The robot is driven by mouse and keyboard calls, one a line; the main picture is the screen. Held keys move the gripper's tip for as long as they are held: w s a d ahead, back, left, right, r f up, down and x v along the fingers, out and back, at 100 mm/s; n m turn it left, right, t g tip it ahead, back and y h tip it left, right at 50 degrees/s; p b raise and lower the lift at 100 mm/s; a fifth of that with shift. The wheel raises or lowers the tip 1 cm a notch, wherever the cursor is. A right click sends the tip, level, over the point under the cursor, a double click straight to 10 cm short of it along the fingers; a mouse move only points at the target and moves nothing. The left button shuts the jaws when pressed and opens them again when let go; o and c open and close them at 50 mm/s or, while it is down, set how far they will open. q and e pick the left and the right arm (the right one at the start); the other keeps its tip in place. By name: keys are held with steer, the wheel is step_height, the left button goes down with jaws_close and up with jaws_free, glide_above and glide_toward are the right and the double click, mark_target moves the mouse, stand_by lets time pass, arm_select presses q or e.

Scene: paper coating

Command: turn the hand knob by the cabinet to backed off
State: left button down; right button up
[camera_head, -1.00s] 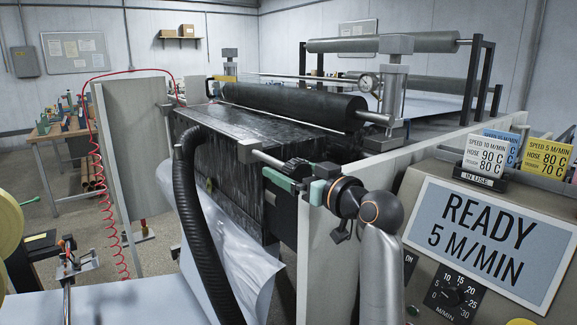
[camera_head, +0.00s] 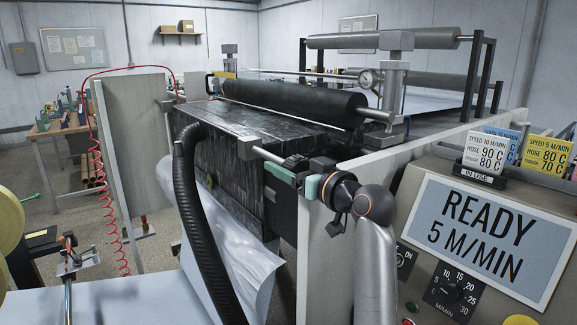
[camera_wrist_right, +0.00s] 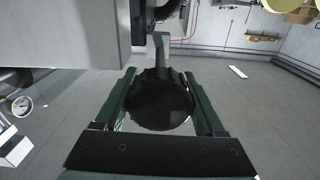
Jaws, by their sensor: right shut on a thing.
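The hand knob (camera_wrist_right: 160,103) is a dark, ridged round knob, seen end-on in the right wrist view. It sits between the two green fingers of my right gripper (camera_wrist_right: 162,98), which is shut on it. In the head view my right gripper (camera_head: 297,180) reaches in from the lower right to the near side of the coating machine. There its fingers and wrist hide most of the knob. The cabinet (camera_head: 420,190) stands to the right, its panel reading READY 5 M/MIN. My left gripper is not in view.
A black ribbed hose (camera_head: 190,220) hangs close left of the gripper, in front of a pale sheet (camera_head: 262,268). The black roller (camera_head: 290,102) lies behind. A light panel (camera_head: 330,245) stands beside my right arm. Cards (camera_head: 485,150) stand on the cabinet top.

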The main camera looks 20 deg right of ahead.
steer(key=c, duration=0.4)
steer(key=shift+r+m+p, duration=0.1)
steer(key=shift+m+p, duration=0.4)
steer(key=shift+p, duration=0.15)
steer(key=shift+m, duration=0.3)
steer(key=o, duration=1.4)
steer(key=shift+c, duration=0.2)
steer(key=shift+s, duration=0.1)
steer(key=b+v, duration=0.2)
steer(key=v, duration=1)
steer(key=shift+s, duration=0.15)
